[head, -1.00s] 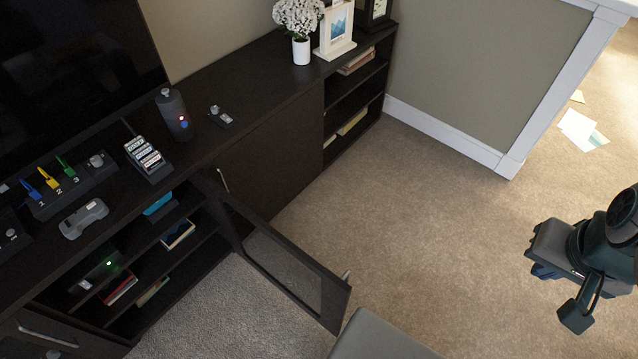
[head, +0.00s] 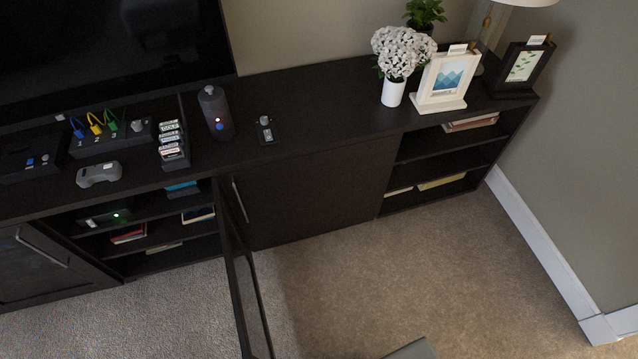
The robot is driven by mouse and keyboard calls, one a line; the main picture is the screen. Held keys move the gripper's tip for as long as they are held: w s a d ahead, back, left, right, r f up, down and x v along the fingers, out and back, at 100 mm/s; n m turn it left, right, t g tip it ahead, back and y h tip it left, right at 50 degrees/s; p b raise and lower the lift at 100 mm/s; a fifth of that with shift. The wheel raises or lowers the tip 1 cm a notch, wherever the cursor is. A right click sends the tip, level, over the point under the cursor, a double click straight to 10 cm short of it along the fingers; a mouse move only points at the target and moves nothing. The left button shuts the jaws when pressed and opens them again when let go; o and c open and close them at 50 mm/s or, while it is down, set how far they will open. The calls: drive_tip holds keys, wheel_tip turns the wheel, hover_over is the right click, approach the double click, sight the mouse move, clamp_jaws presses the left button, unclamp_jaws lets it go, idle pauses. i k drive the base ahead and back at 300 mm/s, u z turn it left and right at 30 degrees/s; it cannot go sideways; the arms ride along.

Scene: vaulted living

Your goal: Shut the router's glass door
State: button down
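The glass door (head: 236,288) has a dark frame and stands wide open, roughly square to the cabinet front. I see it nearly edge-on, and its free end runs off the bottom of the head view. It hangs at the right side of an open shelf bay. The router (head: 105,215), a dark box with a green light, sits on the upper shelf of that bay, left of the door.
Books and a blue item (head: 181,188) lie inside the bay, clear of the door. A closed panel with a bar handle (head: 240,201) is to the right; a dark door (head: 45,262) is to the left.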

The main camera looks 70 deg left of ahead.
sight(254, 335)
drive_tip(key=i, duration=0.35)
drive_tip(key=u, duration=3)
drive_tip(key=k, duration=0.55)
drive_tip(key=u, duration=0.45)
